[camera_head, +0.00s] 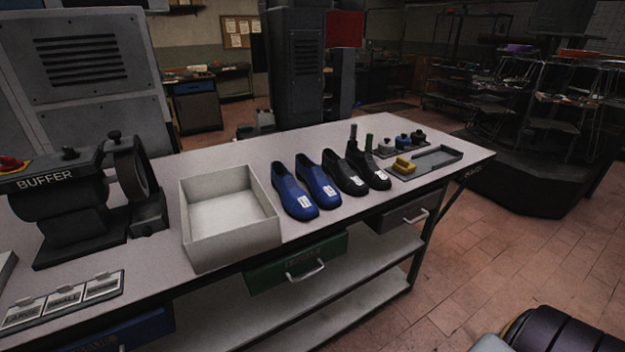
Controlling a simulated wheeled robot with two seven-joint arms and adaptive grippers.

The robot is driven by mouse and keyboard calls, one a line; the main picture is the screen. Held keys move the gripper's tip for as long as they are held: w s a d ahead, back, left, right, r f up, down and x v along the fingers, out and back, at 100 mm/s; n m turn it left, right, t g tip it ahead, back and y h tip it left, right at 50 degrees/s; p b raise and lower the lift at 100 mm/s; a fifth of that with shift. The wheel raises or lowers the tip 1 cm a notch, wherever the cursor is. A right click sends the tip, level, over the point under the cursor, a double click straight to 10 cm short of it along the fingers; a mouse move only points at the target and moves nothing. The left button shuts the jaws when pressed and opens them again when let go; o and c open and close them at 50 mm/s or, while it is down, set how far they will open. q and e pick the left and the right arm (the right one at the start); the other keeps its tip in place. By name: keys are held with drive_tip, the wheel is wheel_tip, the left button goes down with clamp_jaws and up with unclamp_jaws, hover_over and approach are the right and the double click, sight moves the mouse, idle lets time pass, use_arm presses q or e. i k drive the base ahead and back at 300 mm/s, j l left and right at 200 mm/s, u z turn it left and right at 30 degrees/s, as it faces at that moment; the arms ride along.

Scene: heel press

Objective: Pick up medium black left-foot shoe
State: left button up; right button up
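Two black shoes stand side by side on the workbench, toes toward me: one black shoe (341,174) and, to its right, another black shoe (369,168). Each has a small white label near the toe. The print is too small to read, so I cannot tell size or foot. Two blue shoes, one (289,186) and another (317,181), stand directly to their left, also labelled. Neither of my grippers shows in the head view.
The workbench (235,121) holds an open, empty white box (231,247) left of the shoes, a buffer machine (62,200) and size plates (62,298) at the left.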

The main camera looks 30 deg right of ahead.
sight(363, 163)
drive_tip(key=i+l+z, duration=0.1)
drive_tip(key=z, duration=0.3)
drive_tip(key=i+l+z, duration=0.15)
drive_tip(key=z, duration=0.2)
drive_tip(key=i+l+z, duration=0.15)
drive_tip(key=z, duration=0.25)
drive_tip(key=i+l+z, duration=0.1)
drive_tip(key=z, duration=0.25)
drive_tip(key=i, duration=0.05)
